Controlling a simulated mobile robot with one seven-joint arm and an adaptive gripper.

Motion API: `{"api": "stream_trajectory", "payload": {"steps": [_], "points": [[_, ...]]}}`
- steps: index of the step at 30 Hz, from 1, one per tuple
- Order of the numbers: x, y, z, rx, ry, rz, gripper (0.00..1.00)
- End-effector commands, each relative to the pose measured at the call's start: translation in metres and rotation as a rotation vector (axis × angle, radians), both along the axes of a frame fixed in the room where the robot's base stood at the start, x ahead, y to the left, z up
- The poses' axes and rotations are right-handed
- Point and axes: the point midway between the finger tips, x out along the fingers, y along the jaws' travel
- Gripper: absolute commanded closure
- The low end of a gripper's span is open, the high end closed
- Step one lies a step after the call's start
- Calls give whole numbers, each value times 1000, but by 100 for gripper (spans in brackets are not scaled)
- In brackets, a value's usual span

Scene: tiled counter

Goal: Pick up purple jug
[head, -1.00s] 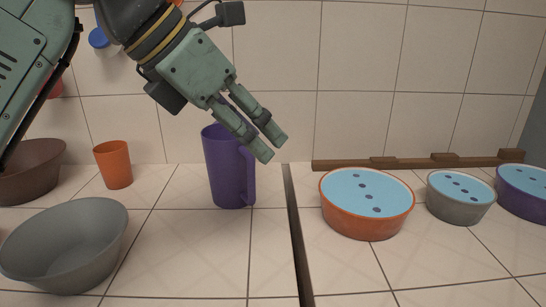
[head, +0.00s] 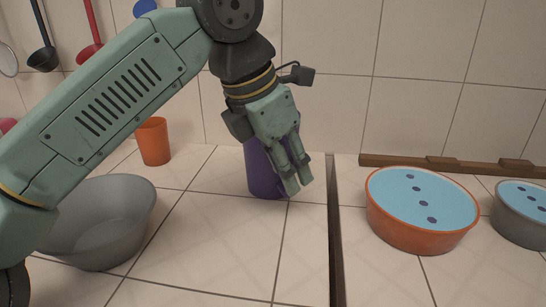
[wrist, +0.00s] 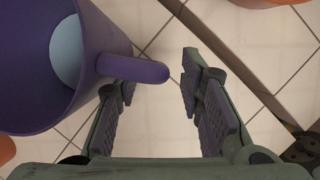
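The purple jug (head: 262,177) stands upright on the tiled counter, partly hidden behind my gripper (head: 298,185) in the head view. In the wrist view the jug (wrist: 25,95) fills the left side, seen from above, with a pale blue round patch inside. Its handle (wrist: 135,69) points right, toward the space between the fingers. My gripper (wrist: 158,95) is open, pointing down, with its fingertips close to the handle. The left finger is near the handle's underside in the picture; the right finger is clear of it. I cannot tell whether any finger touches the jug.
A grey bowl (head: 100,240) stands left and an orange cup (head: 153,141) behind it. A dark strip (head: 336,235) crosses the counter right of the jug. Beyond it are an orange bowl (head: 395,225) and a grey bowl (head: 520,225) with blue tops. Front tiles are clear.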

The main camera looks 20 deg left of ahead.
Motion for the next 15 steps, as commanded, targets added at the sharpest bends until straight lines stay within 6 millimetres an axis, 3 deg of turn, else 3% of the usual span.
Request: {"api": "stream_trajectory", "payload": {"steps": [6, 12, 15], "points": [[8, -4, -21, 0, -1, -1, 65], [8, -5, -21, -1, -1, 0, 65], [8, -4, -21, -1, -1, 0, 71]]}}
